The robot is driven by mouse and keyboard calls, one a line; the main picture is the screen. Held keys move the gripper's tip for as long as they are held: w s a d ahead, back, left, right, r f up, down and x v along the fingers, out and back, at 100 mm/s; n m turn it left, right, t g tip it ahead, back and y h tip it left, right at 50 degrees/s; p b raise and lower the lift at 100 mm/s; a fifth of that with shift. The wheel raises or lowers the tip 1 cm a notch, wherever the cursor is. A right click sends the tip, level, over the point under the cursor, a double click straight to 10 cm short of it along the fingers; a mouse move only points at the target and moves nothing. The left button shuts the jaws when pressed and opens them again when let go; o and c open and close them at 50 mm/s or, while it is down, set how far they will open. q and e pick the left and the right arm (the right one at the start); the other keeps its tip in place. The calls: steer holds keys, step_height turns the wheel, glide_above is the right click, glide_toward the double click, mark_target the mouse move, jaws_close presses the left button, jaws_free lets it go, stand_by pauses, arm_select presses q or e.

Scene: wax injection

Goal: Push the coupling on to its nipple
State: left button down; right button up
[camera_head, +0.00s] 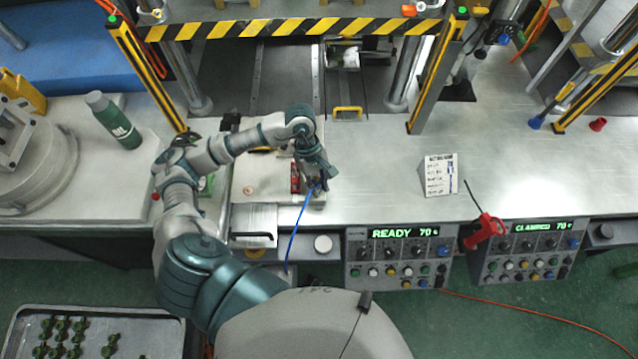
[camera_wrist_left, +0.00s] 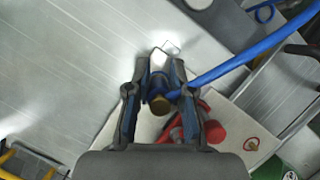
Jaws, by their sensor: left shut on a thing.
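My left gripper (camera_head: 318,184) is low over the worktop, near the pale board. In the left wrist view its two fingers (camera_wrist_left: 158,88) are closed around a blue coupling (camera_wrist_left: 158,86) with a brass-coloured end. A blue hose (camera_wrist_left: 225,66) leads off from the coupling to the right. In the head view the hose (camera_head: 300,228) hangs from the gripper over the table's front edge. A red part (camera_head: 295,178) lies just left of the gripper and also shows beside the right finger in the wrist view (camera_wrist_left: 210,122). I cannot make out the nipple clearly.
The press frame with striped posts (camera_head: 135,65) stands behind, with a yellow handle (camera_head: 347,112) at its base. A white card (camera_head: 440,175) stands to the right. Control boxes (camera_head: 400,257) hang at the front edge. The worktop between gripper and card is clear.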

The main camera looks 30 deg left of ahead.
arm_select(q)
steer(key=shift+f, duration=0.15)
steer(key=c, duration=0.9)
jaws_free()
steer(key=shift+c, duration=0.2)
steer(key=v, duration=1.2)
steer(key=shift+a, duration=0.15)
